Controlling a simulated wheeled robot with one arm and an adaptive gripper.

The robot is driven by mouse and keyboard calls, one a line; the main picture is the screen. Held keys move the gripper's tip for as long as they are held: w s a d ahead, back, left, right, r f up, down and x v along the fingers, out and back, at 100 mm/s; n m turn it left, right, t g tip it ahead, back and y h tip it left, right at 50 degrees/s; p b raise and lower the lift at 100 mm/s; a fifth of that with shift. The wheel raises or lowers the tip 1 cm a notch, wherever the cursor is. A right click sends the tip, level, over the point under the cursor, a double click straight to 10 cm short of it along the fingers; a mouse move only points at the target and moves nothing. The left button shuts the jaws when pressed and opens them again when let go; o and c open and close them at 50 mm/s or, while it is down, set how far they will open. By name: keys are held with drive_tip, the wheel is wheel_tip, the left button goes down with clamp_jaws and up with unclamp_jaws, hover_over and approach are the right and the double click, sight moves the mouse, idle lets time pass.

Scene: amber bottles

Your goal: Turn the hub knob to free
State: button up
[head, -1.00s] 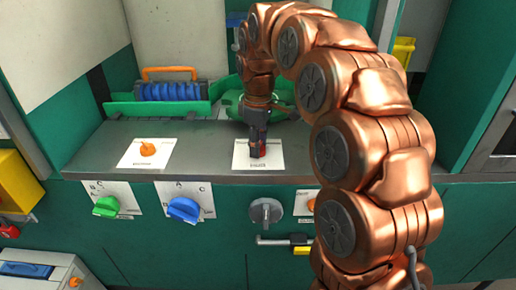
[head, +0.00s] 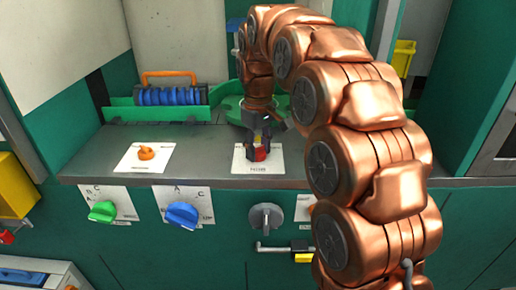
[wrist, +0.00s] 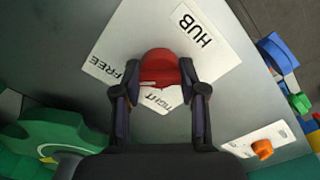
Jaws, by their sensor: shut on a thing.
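The red hub knob (wrist: 158,66) sits on a white label plate (wrist: 115,45) in the wrist view. The plate carries the words HUB, FREE and TIGHT. My gripper (wrist: 160,92) is shut on the knob, one finger on each side of it. In the head view my gripper (head: 257,148) comes down from above onto the same red knob (head: 260,155), on a white plate (head: 272,168) on the grey counter. The fingers hide part of the knob, and I cannot tell which word it points to.
An orange knob (head: 147,153) on its own plate stands left on the counter. Green (head: 102,211), blue (head: 182,214) and grey (head: 266,216) knobs sit on the front panel below. A rack of blue discs (head: 170,96) and a green round part (head: 229,108) lie behind.

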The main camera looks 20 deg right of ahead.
sight(258, 148)
drive_tip(key=o, duration=1.1)
drive_tip(key=shift+o, duration=0.2)
drive_tip(key=shift+r, duration=3.75)
